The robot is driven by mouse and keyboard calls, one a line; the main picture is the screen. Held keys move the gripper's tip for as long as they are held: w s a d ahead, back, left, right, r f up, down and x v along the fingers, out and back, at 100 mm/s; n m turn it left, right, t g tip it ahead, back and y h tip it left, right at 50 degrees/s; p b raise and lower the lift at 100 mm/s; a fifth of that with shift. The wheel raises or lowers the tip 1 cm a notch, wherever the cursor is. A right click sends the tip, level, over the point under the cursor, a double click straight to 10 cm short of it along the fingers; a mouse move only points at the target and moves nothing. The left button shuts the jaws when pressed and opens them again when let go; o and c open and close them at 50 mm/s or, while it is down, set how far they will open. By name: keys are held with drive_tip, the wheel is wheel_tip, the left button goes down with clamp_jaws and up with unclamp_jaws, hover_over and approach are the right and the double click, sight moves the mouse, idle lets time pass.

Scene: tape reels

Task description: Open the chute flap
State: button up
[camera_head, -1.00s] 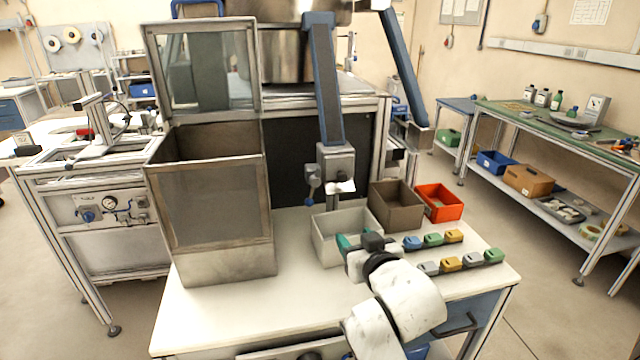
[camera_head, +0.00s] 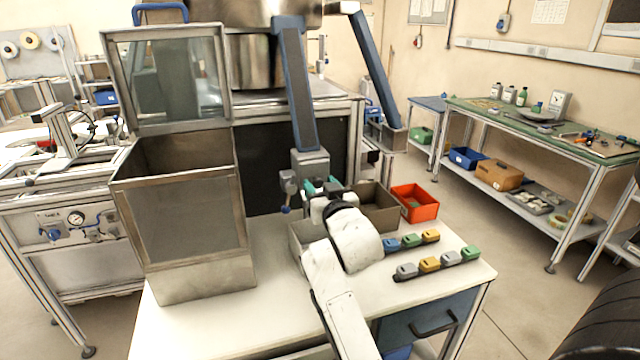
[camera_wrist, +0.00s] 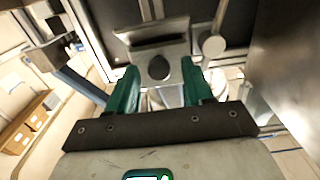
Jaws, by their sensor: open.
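The blue chute (camera_head: 296,85) slopes down to a grey outlet box (camera_head: 310,165) above the table. A grey lever (camera_head: 289,185) hangs at the box's left side. My gripper (camera_head: 322,188) is at the bottom front of the box and hides the flap there in the head view. In the wrist view, my open gripper (camera_wrist: 160,69) has its green fingers on either side of a dark round knob (camera_wrist: 158,66) below a grey metal plate (camera_wrist: 150,45), which looks like the flap. I cannot tell whether the fingers touch the knob.
A grey bin (camera_head: 297,238), partly behind my arm, a brown bin (camera_head: 384,213) and a red bin (camera_head: 415,203) stand below the chute. Several coloured blocks (camera_head: 430,264) lie to the right. A tall metal hopper (camera_head: 192,225) stands on the left. The table's front is clear.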

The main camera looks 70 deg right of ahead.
drive_tip(key=shift+w+d, duration=0.2)
drive_tip(key=shift+d, duration=0.05)
drive_tip(key=shift+c, duration=0.3)
clamp_jaws()
